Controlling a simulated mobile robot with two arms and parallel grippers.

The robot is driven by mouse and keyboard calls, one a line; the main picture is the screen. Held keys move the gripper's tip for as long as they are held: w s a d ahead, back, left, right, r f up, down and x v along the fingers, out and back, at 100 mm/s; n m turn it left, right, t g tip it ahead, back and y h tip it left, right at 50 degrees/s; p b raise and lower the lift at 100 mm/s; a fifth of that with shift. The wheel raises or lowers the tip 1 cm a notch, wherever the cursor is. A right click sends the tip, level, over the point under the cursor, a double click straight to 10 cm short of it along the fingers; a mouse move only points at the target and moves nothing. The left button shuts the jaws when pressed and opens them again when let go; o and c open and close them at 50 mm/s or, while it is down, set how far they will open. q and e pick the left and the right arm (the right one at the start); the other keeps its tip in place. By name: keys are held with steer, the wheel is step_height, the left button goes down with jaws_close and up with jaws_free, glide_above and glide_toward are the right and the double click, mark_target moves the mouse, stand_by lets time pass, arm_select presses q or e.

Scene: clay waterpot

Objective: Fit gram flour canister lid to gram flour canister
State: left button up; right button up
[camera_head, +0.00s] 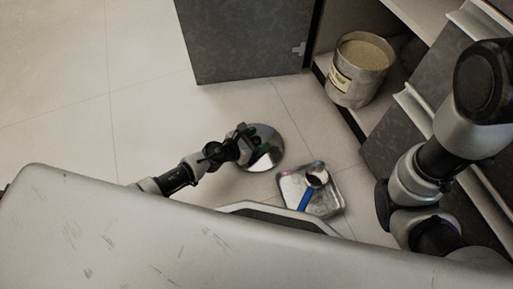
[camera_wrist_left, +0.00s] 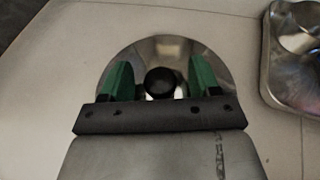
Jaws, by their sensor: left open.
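The gram flour canister (camera_head: 356,72) is a metal pot with a pale label, filled with yellowish flour and uncovered, on a low shelf of the open cabinet at the upper right. The lid (camera_head: 268,148) is a shiny round metal disc lying on the floor; in the left wrist view the lid (camera_wrist_left: 172,52) shows a black knob (camera_wrist_left: 160,82). My left gripper (camera_head: 246,143) is over the lid. In the left wrist view my left gripper (camera_wrist_left: 160,80) is open, its green fingers on either side of the knob. I cannot tell whether they touch it. My right gripper is out of view.
A metal tray (camera_head: 335,205) with a blue-handled scoop (camera_head: 306,197) and a small round item lies on the floor right of the lid. A dark cabinet door (camera_head: 245,40) stands open left of the canister. Open drawers are at right. Floor at left is clear.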

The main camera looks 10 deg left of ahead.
arm_select(q)
steer(key=shift+w+d+f, duration=0.1)
steer(key=shift+w+d, duration=0.05)
jaws_close()
stand_by(0.4)
